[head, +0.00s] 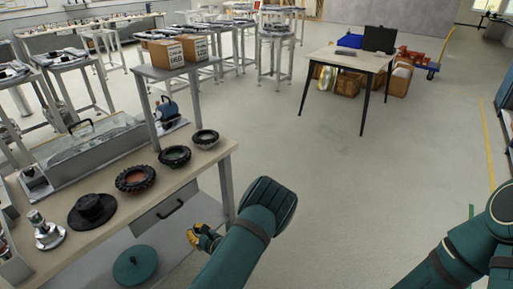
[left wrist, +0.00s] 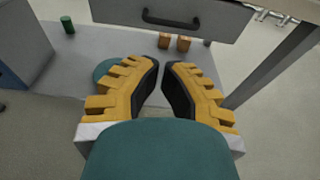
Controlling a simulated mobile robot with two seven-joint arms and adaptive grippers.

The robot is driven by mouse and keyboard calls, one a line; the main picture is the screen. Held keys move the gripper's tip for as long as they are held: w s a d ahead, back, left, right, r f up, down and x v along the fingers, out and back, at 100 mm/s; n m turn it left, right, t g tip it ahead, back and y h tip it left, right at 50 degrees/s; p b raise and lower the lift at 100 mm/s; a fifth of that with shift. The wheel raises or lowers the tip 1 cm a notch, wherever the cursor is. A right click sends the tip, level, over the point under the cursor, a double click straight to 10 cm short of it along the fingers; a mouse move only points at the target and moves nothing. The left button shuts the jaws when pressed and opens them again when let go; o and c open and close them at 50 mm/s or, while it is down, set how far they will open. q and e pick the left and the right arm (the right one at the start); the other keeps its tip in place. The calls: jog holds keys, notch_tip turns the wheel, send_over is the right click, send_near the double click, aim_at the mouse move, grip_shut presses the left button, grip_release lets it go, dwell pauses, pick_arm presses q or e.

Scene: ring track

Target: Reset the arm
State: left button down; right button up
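My left gripper (head: 202,239) hangs low at the right front of the workbench, below its top and beside the drawer. In the left wrist view the yellow fingers (left wrist: 161,68) with black pads lean together, their tips almost meeting, with nothing between them. My left arm comes up from the bottom of the head view and hides part of the gripper. My right arm shows at the lower right of the head view, but its gripper is out of frame.
The workbench (head: 222,150) carries several round tyre-like parts. Its drawer handle (left wrist: 170,20) is just beyond my left fingers. A green round thing (head: 135,265) lies on the lower shelf. A table (head: 345,59) stands farther back. The floor between is clear.

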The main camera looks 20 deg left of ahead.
pick_arm(q)
jog(key=s+d+f+n+g+h, duration=0.4)
jog(key=s+n+g, duration=0.1)
jog(key=s, duration=0.5)
jog(key=s+d+f+n+g+h, duration=0.4)
jog(key=s+f+n+g, duration=0.1)
jog(key=s, duration=0.4)
jog(key=s+d+r+n+h, duration=0.1)
jog(key=s+d+n+h, duration=0.1)
jog(key=d+n+h, duration=0.3)
jog(key=s+d+r+n+h, duration=0.1)
jog(key=s+d+h, duration=0.15)
jog(key=d, duration=0.55)
jog(key=w+d+r+n+t+h, duration=0.3)
jog(key=w+d+r+n+t, duration=0.1)
jog(key=n, duration=0.4)
jog(key=shift+w+d+r+t, duration=0.3)
jog(key=shift+d+r+t, duration=0.55)
jog(key=shift+r, duration=0.15)
